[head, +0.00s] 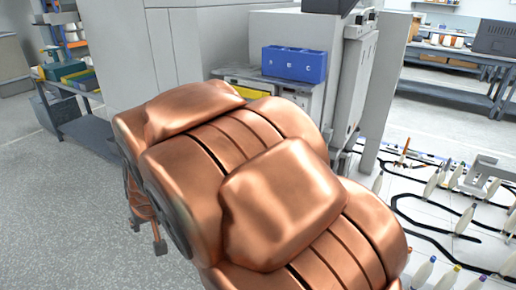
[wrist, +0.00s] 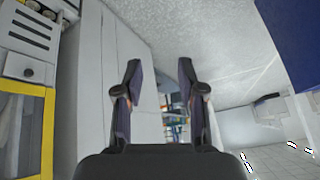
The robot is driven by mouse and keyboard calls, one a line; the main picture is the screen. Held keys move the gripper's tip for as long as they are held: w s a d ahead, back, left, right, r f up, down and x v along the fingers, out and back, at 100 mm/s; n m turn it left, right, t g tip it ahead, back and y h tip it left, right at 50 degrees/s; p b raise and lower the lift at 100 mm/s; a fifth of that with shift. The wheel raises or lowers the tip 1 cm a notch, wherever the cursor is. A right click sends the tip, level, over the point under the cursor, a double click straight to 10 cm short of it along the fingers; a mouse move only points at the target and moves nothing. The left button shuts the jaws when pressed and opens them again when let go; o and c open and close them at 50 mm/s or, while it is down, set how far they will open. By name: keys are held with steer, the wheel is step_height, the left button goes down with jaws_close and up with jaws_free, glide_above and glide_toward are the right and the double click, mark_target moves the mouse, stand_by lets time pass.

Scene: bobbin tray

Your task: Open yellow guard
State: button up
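The yellow guard shows in the head view as a short yellow edge (head: 248,96) low on the front of the grey machine, mostly hidden behind my copper-coloured arm. In the wrist view its yellow frame (wrist: 48,130) is at the left edge, around a see-through panel, and is cut off by the picture. My gripper (wrist: 159,68) is open in the wrist view, its two dark fingers apart with nothing between them. The guard lies to the left of the fingers, apart from them.
A blue bin (head: 294,64) marked with letters stands above the guard. A light cabinet (head: 160,45) stands left of the machine. A white surface (head: 440,230) with several bobbins and black line is at the right. Grey floor (head: 50,200) is open at the left.

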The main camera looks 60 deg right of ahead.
steer(key=w+d+f+m+t+h+b, duration=0.1)
steer(key=w+d+m+h+b, duration=0.25)
steer(key=d, duration=0.75)
steer(key=w+d+f+m+t+h+b, duration=0.1)
steer(key=w+d+m+t+h+b, duration=0.2)
steer(key=d, duration=0.9)
steer(key=shift+s+d+r+m+g+h+b, duration=0.25)
steer(key=shift+s+d+m+g+h+b, duration=1.05)
steer(key=shift+d, duration=3.05)
steer(key=shift+s+d+r+m+g+h+b, duration=0.2)
steer(key=shift+s+d+g+h, duration=0.55)
steer(key=shift+d+h, duration=2.45)
steer(key=shift+s+d+r+m+g+h+b, duration=0.3)
steer(key=shift+s+d+m+g+h+b, duration=0.5)
steer(key=shift+d, duration=4.65)
steer(key=shift+s+y, duration=0.25)
steer(key=shift+s, duration=0.1)
jaws_close()
steer(key=shift+n, duration=0.25)
